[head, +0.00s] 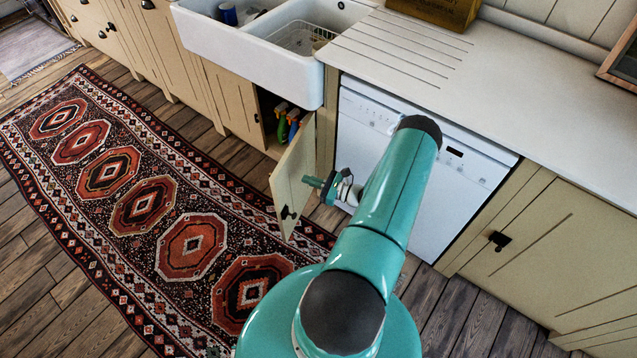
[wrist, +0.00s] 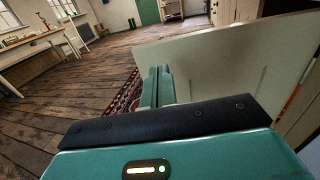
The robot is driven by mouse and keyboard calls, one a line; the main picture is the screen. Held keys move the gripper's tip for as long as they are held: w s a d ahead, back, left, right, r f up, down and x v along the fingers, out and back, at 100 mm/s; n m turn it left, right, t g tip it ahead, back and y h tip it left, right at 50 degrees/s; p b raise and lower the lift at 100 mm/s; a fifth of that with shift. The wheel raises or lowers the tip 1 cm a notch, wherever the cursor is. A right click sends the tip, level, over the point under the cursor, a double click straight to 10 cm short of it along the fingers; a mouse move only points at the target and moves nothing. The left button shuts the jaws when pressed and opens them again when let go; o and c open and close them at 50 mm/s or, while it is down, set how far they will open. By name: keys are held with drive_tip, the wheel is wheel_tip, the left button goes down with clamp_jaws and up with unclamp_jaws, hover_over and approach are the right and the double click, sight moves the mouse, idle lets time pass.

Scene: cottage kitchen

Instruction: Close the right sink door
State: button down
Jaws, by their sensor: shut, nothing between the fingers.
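The right sink door (head: 292,182), a cream panel with a dark handle, stands open and juts out from the cabinet under the white sink (head: 290,60). In the wrist view it is the pale panel (wrist: 225,60) across the middle and right. My gripper (head: 308,181) is beside the right-hand face of the door, its fingers pointing at the panel. The fingers (wrist: 157,84) are together and hold nothing. I cannot tell if they touch the door. Green and orange-topped bottles (head: 287,122) show inside the open cabinet.
A white dishwasher (head: 450,185) stands right of the door, close behind my arm. A cream cabinet (head: 545,245) is farther right under the white counter (head: 480,65). A patterned red rug (head: 150,205) covers the floor to the left, with wooden boards around it.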

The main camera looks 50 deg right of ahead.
sight(281, 171)
drive_tip(key=x, duration=0.8)
drive_tip(key=shift+a, duration=0.1)
